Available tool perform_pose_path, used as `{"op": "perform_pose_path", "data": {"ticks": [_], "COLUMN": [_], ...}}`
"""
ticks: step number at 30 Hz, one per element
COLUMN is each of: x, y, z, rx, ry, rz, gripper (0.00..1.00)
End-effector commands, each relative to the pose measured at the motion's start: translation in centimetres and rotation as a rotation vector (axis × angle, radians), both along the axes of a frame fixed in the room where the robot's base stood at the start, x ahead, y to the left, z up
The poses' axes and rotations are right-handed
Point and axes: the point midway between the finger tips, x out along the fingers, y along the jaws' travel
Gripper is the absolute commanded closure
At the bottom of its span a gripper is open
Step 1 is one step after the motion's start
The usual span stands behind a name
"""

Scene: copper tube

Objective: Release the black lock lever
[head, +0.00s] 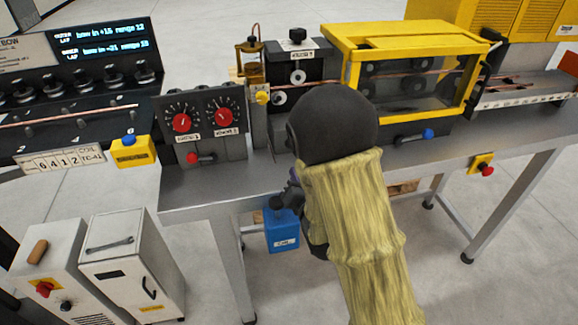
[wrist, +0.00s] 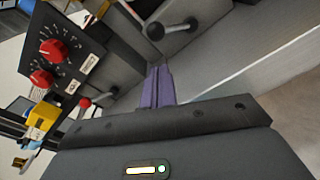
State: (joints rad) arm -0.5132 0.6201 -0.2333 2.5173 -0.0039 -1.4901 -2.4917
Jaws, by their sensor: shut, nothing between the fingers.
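A lever with a black ball knob (wrist: 155,31) and a pale metal arm shows at the top of the wrist view, on a dark grey block. It looks like the black lock lever; my arm hides that spot in the head view. My gripper (wrist: 158,72) has purple fingers, shut and empty. In the wrist picture the fingertips lie just below the lever and appear apart from it; the depth gap is unclear. In the head view my forearm and dark wrist cover most of the gripper at the table's front edge.
A panel with two red dials (head: 203,118) and a red-knobbed lever (head: 192,158) stands to the left. A yellow-framed guard (head: 410,65) and a blue-knobbed lever (head: 428,134) are to the right.

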Motion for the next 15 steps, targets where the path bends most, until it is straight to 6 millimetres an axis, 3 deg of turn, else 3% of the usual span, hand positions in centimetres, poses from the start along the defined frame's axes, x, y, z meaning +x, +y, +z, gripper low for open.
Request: {"op": "perform_pose_path", "data": {"ticks": [15], "x": [6.4], "y": [1.9], "z": [-0.2], "rx": [0.0], "ry": [-0.001], "rz": [-0.003], "gripper": [1.0]}}
